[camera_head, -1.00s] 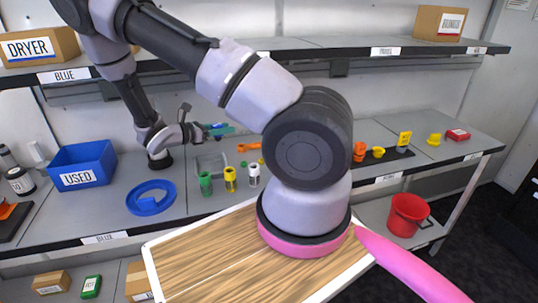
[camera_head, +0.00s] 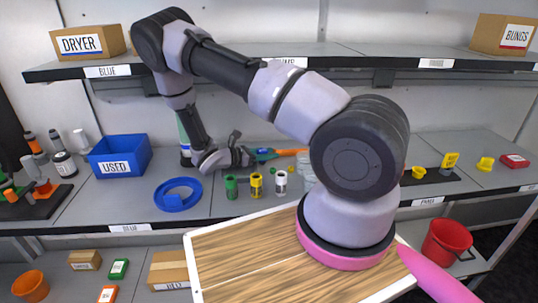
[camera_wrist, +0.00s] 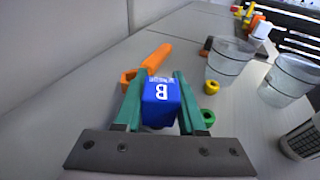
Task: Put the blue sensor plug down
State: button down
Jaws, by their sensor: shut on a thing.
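The blue sensor plug (camera_wrist: 161,101), a small blue block with a white letter B, sits between the green fingers of my gripper (camera_wrist: 160,98) in the wrist view. The fingers are shut on it. In the head view my gripper (camera_head: 264,154) is low over the grey bench (camera_head: 222,183), behind the green, yellow and white cylinders. The plug is hard to make out there. I cannot tell whether it touches the bench.
An orange tool (camera_wrist: 149,64) lies just beyond the plug. Clear cups (camera_wrist: 230,60) and a yellow ring (camera_wrist: 208,117) stand to the right.

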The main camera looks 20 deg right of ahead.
jog(key=shift+f, duration=0.25)
jog(key=c, duration=0.5)
grip_release()
